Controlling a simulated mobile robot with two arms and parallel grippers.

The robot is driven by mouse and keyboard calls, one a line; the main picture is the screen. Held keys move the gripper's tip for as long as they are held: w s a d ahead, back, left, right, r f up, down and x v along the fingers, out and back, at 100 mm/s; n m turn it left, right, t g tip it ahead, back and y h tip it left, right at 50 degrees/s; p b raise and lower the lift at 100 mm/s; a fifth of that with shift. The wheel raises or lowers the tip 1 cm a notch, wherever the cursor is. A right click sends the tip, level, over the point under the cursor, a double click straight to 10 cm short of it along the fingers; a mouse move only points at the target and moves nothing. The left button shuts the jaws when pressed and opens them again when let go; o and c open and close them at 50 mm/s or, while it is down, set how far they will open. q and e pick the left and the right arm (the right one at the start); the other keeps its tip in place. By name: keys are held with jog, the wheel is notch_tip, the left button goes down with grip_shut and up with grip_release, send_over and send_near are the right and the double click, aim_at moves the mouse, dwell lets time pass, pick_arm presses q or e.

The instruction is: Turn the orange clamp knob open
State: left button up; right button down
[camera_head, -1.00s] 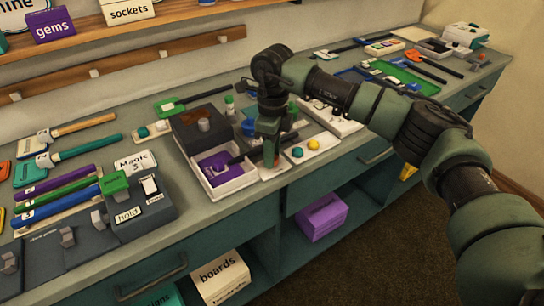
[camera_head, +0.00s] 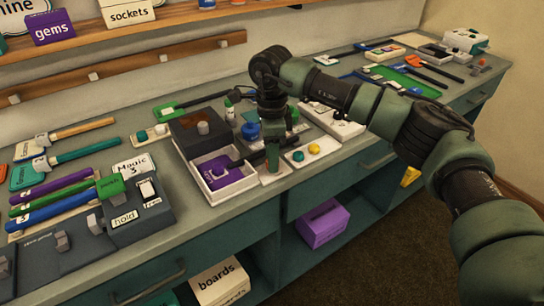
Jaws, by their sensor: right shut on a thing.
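My right gripper (camera_head: 272,158) reaches down from the right arm over the workbench (camera_head: 212,224), with its fingertips just above a small pale base plate (camera_head: 272,176) near the front edge. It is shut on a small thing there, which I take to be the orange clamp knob. The fingers hide the knob now, so its turn angle cannot be read. My left gripper is not in view.
A white tray (camera_head: 226,188) with a purple thing in it stands just left of the gripper. A blue pot (camera_head: 251,131) stands behind.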

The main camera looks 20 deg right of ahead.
jog(key=shift+w+r, duration=0.1)
jog(key=shift+r, duration=0.05)
jog(key=c, duration=1.1)
grip_release()
jog(key=shift+o, duration=0.2)
notch_tip(320, 180, up, 8)
jog(key=shift+w+f+b, duration=0.1)
jog(key=shift+f+b, duration=0.05)
jog(key=shift+b, duration=0.25)
